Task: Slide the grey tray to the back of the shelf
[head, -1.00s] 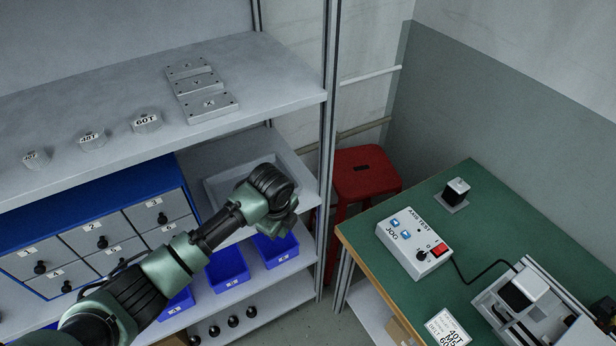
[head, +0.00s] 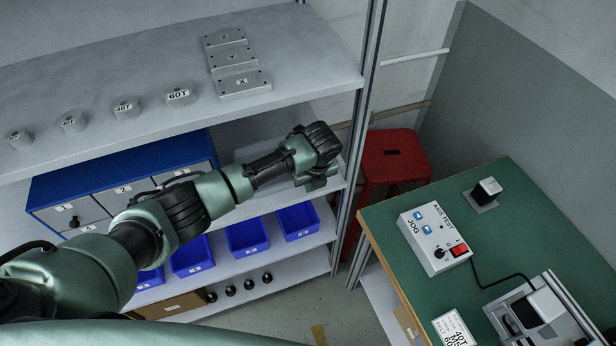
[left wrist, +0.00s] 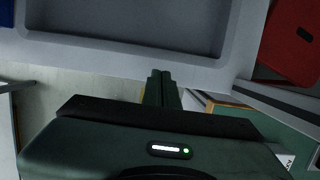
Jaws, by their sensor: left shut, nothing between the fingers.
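The grey tray (left wrist: 215,68) fills the top of the left wrist view, with its front rim towards me and its recessed floor in sight. In the head view it is mostly hidden behind my left arm on the middle shelf (head: 290,120). My left gripper (head: 318,182) is at the front of that shelf, right of the blue drawer cabinet. In the left wrist view its fingers (left wrist: 160,76) are together and empty, with the tips close to the tray's front rim. I cannot tell whether they touch it. My right gripper is not in view.
The blue drawer cabinet (head: 110,172) stands left of the tray's place. A shelf upright (head: 362,130) is close on the right, with a red stool (head: 395,160) beyond. Blue bins (head: 247,238) sit below. The upper shelf (head: 310,75) overhangs. A green bench (head: 510,220) is at right.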

